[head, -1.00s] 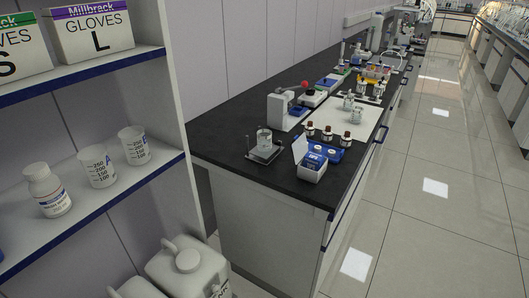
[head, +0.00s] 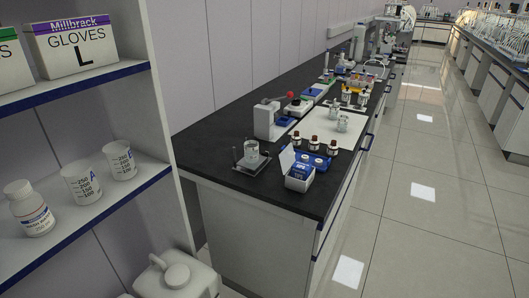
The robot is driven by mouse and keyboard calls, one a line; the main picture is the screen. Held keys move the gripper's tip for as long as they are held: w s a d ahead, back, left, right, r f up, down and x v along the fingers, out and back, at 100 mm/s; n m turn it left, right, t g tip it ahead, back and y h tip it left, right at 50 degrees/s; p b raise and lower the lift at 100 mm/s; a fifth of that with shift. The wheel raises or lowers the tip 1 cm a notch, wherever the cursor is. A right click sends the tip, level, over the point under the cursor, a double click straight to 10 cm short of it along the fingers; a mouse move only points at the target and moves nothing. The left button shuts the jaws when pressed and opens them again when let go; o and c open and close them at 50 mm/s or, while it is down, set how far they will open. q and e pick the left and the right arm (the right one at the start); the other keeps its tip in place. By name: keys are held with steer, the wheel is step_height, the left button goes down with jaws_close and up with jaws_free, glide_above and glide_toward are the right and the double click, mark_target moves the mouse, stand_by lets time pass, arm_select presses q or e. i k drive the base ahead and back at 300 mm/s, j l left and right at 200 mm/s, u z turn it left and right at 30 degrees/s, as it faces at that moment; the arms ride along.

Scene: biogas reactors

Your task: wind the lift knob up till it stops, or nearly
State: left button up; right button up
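I cannot make out a lift knob in the head view. On the near end of the black bench (head: 215,140), a clear glass beaker (head: 251,151) stands on a small grey platform with thin upright posts (head: 256,166). Whether this platform has a knob is too small to tell. A white press-like device (head: 266,121) with a lever ending in a red ball (head: 290,95) stands behind it. Neither of my grippers is in view.
A shelf unit (head: 165,120) with a glove box (head: 88,45), beakers and a bottle (head: 31,208) stands close on the left. A white jerrycan (head: 176,280) is on the floor. Brown bottles (head: 314,144) and a blue-and-white box (head: 300,175) crowd the bench's near end. The right aisle (head: 440,200) is clear.

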mark_target(264, 152)
steer(key=i+l+u, duration=0.1)
steer(key=l, duration=0.25)
steer(key=i+l+u, duration=0.15)
steer(key=i+l, duration=0.15)
steer(key=i+l+u, duration=0.1)
steer(key=l, duration=0.4)
